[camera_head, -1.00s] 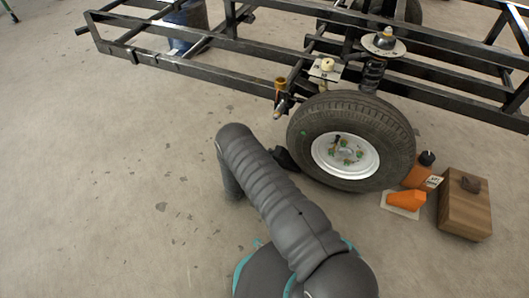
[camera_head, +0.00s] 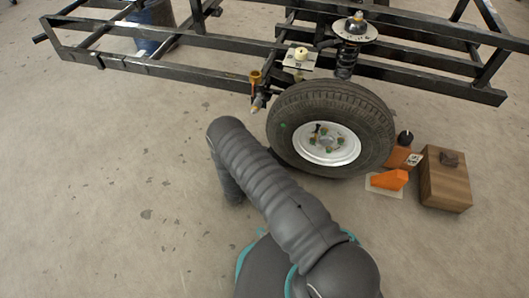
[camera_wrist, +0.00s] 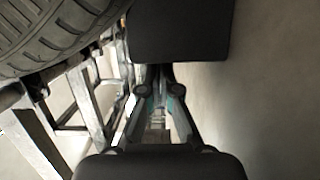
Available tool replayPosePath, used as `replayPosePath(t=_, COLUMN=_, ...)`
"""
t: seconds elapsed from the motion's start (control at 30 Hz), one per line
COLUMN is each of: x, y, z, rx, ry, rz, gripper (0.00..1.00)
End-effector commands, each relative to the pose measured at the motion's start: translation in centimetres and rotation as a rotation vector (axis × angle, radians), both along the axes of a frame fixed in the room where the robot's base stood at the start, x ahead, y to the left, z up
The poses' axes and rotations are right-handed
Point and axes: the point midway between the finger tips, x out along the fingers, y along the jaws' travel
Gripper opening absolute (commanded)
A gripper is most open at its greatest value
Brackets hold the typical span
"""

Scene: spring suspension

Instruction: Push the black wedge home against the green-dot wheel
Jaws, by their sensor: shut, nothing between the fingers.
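The wheel (camera_head: 368,143) stands on the floor under the frame, with a green dot on the left of its tyre sidewall. In the wrist view its tread (camera_wrist: 50,35) fills the upper left. A dark block, which appears to be the black wedge (camera_wrist: 180,30), is at the top centre of the wrist view, just right of the tyre. I cannot tell whether it touches the tyre. My gripper (camera_wrist: 160,80) is shut and empty, its tips close to the block's lower edge; contact is unclear. In the head view my arm hides the gripper, and the wedge is not visible.
The black metal frame (camera_head: 180,62) spans above and behind. The floor (camera_head: 90,190) at left is clear.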

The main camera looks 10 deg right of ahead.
Motion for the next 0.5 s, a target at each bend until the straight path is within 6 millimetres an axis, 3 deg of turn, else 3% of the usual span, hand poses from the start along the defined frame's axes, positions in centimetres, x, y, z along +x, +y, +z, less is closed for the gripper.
replayPosePath(t=0.27, x=1.4, y=3.3, z=-0.3, rx=0.002, ry=-0.004, rz=-0.003, gripper=0.0)
replayPosePath(t=0.5, x=-2.7, y=6.6, z=0.1, rx=-0.002, ry=0.001, rz=-0.002, gripper=0.0)
